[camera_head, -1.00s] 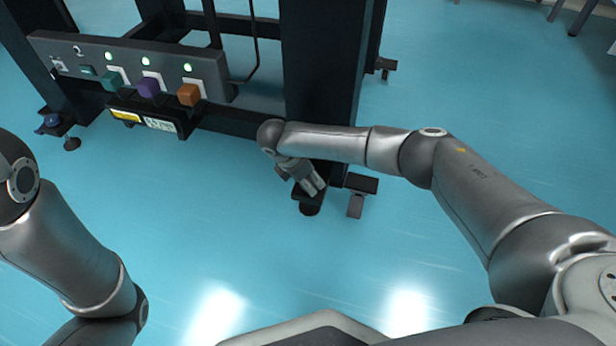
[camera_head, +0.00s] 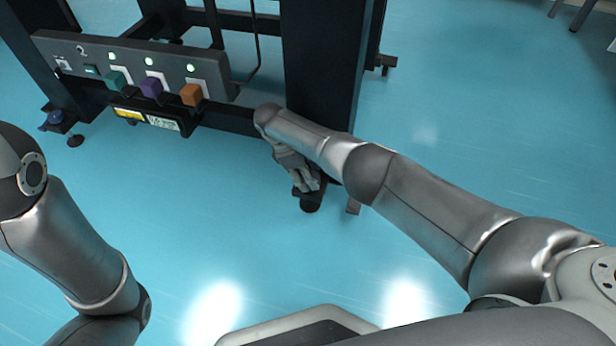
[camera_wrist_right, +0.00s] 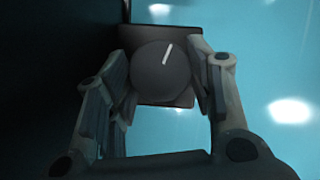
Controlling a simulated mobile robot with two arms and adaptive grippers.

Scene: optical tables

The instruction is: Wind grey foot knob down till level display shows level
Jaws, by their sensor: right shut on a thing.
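The grey foot knob (camera_wrist_right: 162,72) is a dark round disc with a white pointer line, seen from above in the right wrist view. It sits on a dark square foot plate (camera_wrist_right: 182,33). My right gripper (camera_wrist_right: 165,98) is shut on the knob, one finger on each side; it also shows low by the table leg in the head view (camera_head: 308,185), hiding most of the knob. A small pale display (camera_head: 163,122) hangs under the front panel beside a yellow label; its reading is too small to tell. My left gripper is out of view.
The front panel (camera_head: 75,52) carries teal, purple and orange knobs under green lights. A thick black leg (camera_head: 322,75) stands right beside my right gripper. A blue foot knob (camera_head: 56,118) is at the far left. The blue floor in front is clear.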

